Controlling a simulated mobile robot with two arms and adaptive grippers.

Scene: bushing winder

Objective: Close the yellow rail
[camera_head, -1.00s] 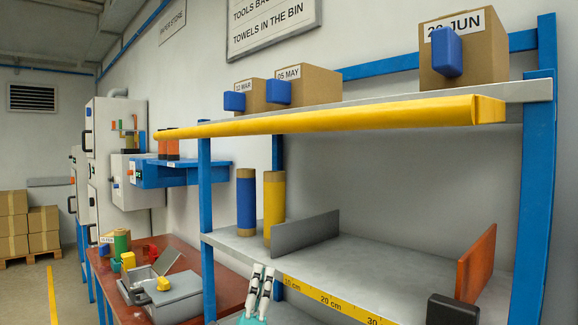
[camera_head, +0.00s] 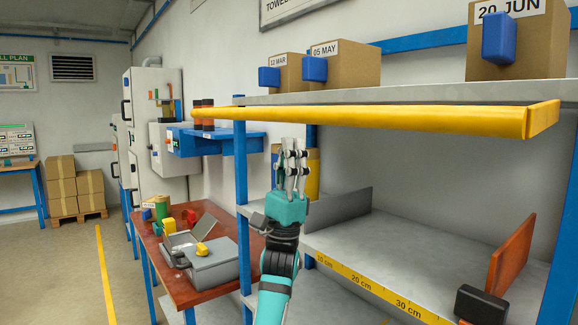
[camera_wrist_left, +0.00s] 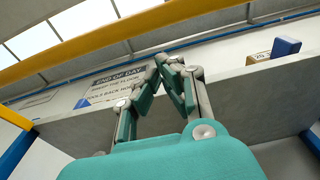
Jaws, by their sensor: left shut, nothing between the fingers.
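The yellow rail (camera_head: 380,119) runs along the front of the upper shelf (camera_head: 400,93), standing out from its edge, with a short yellow return at its right end. In the left wrist view the rail (camera_wrist_left: 130,38) crosses the top, beyond my fingertips. My left gripper (camera_head: 292,148) is shut and empty, pointing up. Its fingertips show just below the rail in the head view; I cannot tell whether they touch it. It also shows in the left wrist view (camera_wrist_left: 170,62), fingertips together.
Cardboard boxes with blue parts (camera_head: 345,70) stand on the upper shelf. The lower shelf (camera_head: 400,255) holds a grey divider (camera_head: 338,208) and an orange divider (camera_head: 512,252). Blue posts (camera_head: 241,200) flank the rack. A red table (camera_head: 160,245) with a grey case stands at left.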

